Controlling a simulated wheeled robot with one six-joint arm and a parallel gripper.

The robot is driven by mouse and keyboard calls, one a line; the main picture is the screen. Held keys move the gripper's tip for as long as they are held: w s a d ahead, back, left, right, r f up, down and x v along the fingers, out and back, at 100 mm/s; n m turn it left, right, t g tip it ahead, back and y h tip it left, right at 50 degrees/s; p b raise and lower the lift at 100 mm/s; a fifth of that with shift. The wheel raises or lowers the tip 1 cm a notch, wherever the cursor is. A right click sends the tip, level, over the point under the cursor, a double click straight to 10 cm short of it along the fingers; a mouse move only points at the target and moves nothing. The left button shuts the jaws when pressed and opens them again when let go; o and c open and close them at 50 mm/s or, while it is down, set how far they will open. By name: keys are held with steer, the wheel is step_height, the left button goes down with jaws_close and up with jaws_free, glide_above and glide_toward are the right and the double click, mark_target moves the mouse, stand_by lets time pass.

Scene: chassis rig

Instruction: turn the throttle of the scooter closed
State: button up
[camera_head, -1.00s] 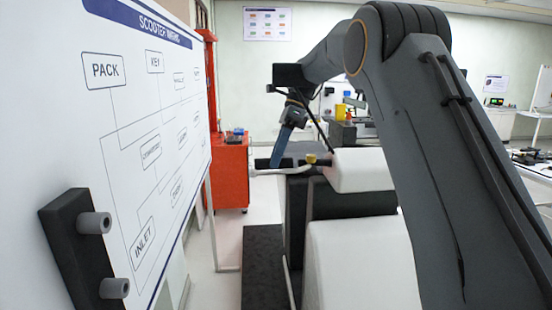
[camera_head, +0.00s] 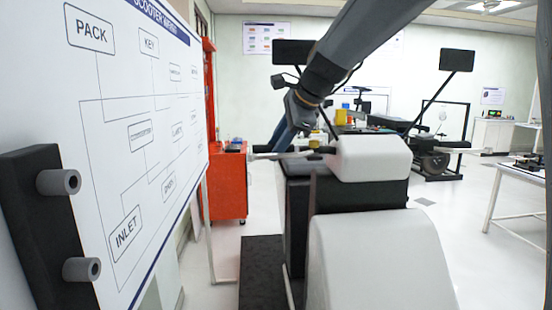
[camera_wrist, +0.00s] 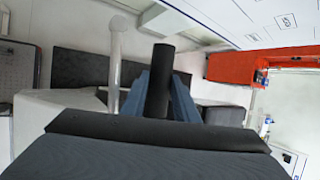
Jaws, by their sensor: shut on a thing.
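The throttle is a black cylindrical grip (camera_wrist: 160,72) standing upright in the middle of the wrist view. My gripper (camera_wrist: 160,98) has its two blue fingers closed on the grip, one on each side. In the head view my gripper (camera_head: 283,136) reaches down to the left end of the scooter's pale handlebar (camera_head: 286,155), and the grip is mostly hidden there. The scooter has a white front cowl (camera_head: 370,158) and a white rounded body (camera_head: 375,260) with black parts between. The pale bar (camera_wrist: 115,70) also shows left of the grip in the wrist view.
A wiring board (camera_head: 140,130) stands close on the left, with a black block (camera_head: 40,225) bearing two grey pegs. A red cabinet (camera_head: 228,185) stands behind it. Black mirrors (camera_head: 457,60) rise above the handlebar. Open floor lies right of the scooter, before a white table (camera_head: 510,178).

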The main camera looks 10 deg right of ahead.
steer(key=shift+s+f+t+b, duration=0.25)
steer(key=shift+t+b, duration=0.75)
steer(key=shift+b, duration=0.95)
steer(key=shift+r+n+b, duration=0.1)
steer(key=shift+n+b, duration=0.2)
steer(key=shift+b, duration=0.1)
steer(key=o, duration=1.1)
steer(key=shift+c, duration=0.2)
steer(key=shift+p, duration=0.75)
